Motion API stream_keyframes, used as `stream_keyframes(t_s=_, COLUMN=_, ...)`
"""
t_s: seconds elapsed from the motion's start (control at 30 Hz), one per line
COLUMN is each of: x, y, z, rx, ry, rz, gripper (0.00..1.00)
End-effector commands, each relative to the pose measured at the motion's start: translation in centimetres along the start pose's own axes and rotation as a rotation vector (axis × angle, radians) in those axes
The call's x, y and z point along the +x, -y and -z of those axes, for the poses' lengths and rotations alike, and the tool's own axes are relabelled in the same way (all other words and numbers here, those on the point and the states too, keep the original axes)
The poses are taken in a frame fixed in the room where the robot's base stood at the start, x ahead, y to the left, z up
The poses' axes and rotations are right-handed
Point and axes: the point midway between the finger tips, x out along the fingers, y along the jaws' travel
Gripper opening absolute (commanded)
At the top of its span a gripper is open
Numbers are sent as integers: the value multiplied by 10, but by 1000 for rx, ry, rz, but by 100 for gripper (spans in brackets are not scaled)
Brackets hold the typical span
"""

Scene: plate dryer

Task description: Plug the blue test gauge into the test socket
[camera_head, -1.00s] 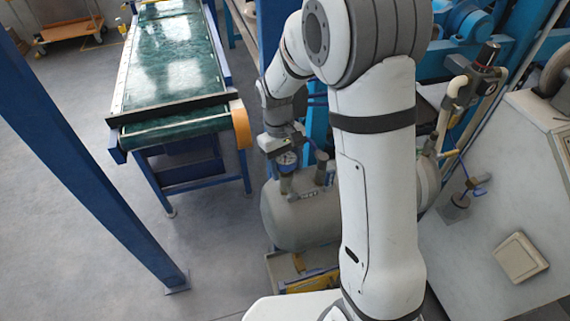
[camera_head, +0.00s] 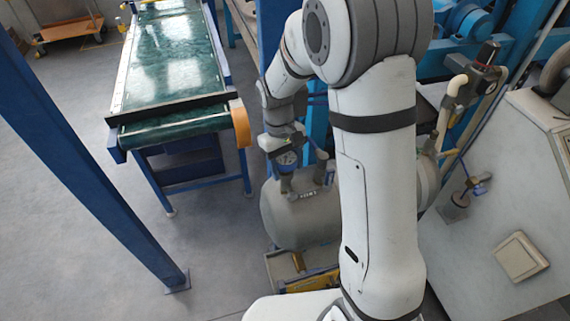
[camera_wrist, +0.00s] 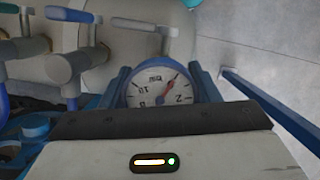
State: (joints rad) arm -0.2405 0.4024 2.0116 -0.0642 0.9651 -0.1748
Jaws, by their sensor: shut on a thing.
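In the head view the gauge (camera_head: 287,158) is below my gripper (camera_head: 284,148), just above the grey tank's fittings. A metal fitting (camera_wrist: 160,30) with a side handle stands on the tank beyond the gauge in the wrist view; I cannot tell whether it is the test socket or whether the gauge touches it.
The grey tank (camera_head: 300,220) lies under my gripper. Valves with blue and grey handles (camera_wrist: 70,65) stand left of the gauge in the wrist view. A green conveyor (camera_head: 175,60) and a blue post (camera_head: 90,150) are to the left. Open floor (camera_head: 215,240) lies between them.

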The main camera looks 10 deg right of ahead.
Motion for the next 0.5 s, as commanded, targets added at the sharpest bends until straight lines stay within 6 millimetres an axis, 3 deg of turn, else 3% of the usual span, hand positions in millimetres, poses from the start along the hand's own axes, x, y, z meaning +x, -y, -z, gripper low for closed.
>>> stream_keyframes(t_s=0.47, x=10, y=0, z=2, rx=1, ry=0, rz=0, gripper=29)
stream_keyframes(t_s=0.5, x=9, y=0, z=2, rx=1, ry=0, rz=0, gripper=59)
